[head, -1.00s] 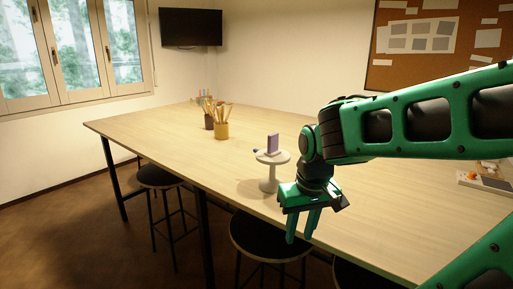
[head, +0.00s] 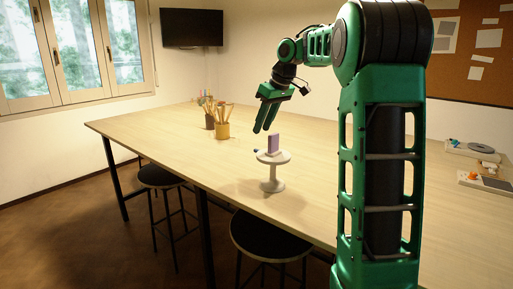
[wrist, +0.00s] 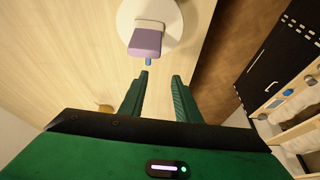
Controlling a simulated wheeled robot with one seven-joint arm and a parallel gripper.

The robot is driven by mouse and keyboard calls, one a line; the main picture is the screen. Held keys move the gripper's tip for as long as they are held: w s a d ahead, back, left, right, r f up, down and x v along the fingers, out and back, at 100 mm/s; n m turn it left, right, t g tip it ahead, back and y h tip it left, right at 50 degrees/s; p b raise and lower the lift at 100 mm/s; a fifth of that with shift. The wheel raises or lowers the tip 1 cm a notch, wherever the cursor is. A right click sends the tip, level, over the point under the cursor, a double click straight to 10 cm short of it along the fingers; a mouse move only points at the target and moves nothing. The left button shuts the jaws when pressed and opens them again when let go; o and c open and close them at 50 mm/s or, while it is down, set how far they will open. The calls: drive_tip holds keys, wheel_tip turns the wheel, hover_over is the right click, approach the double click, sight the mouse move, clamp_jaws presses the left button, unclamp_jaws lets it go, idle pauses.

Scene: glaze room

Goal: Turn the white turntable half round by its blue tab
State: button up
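The white turntable (head: 272,161) stands on the table on a pedestal, near the front edge. A purple block (head: 274,144) with a pale top stands on it; it also shows in the wrist view (wrist: 145,41). My gripper (head: 263,131) is above and behind the turntable, fingers apart and empty. In the wrist view its fingertips (wrist: 160,75) are short of the tab, which lies nearer the left finger.
An ochre pot (head: 222,131) and a dark red pot (head: 210,121) with brushes stand further back left. Trays with small parts (head: 485,181) lie at the right. Stools (head: 270,238) stand along the front edge. The left tabletop is clear.

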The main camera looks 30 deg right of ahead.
sight(259, 150)
drive_tip(key=w+f, duration=0.1)
drive_tip(key=f, duration=0.2)
drive_tip(key=w+d+f, duration=0.1)
drive_tip(key=w+f, duration=0.1)
drive_tip(key=f, duration=0.1)
drive_tip(key=w+f, duration=0.1)
drive_tip(key=f, duration=0.2)
drive_tip(key=shift+w+d+f, duration=0.2)
drive_tip(key=shift+c, duration=0.6)
clamp_jaws()
drive_tip(key=shift+a, duration=0.35)
drive_tip(key=shift+d, duration=0.2)
